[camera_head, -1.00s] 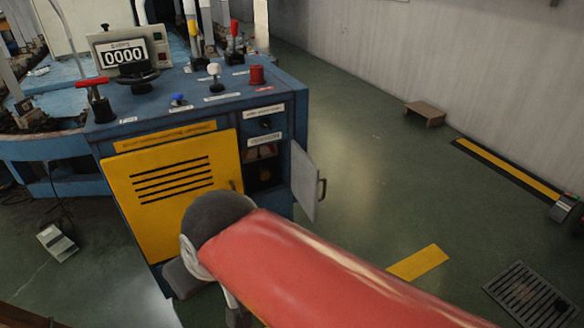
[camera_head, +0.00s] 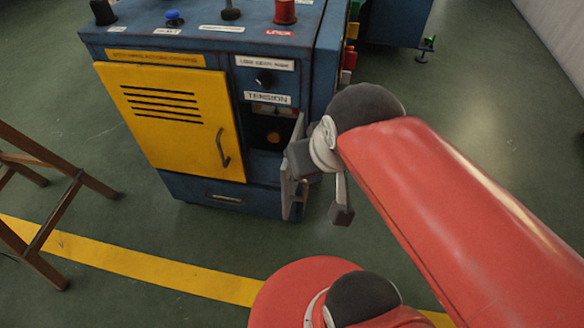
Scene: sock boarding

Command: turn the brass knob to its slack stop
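The brass knob (camera_head: 273,137) shows as a small orange-brown round shape inside the dark open compartment under the "TENSION" label (camera_head: 267,98). Its turn position is too small and dim to read. The small grey door (camera_head: 288,190) of this compartment stands open on its right side, seen nearly edge-on. My gripper (camera_head: 301,160) is at the right of the compartment opening, by the open door and apart from the knob in the picture. My wrist hides part of it, and whether its fingers are open or shut cannot be told.
The blue cabinet (camera_head: 215,195) has a closed yellow door (camera_head: 165,95) with a handle left of the compartment. A red knob (camera_head: 285,12) stands on top. A brown wooden stand (camera_head: 55,215) is at the left. Green floor before the cabinet is clear.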

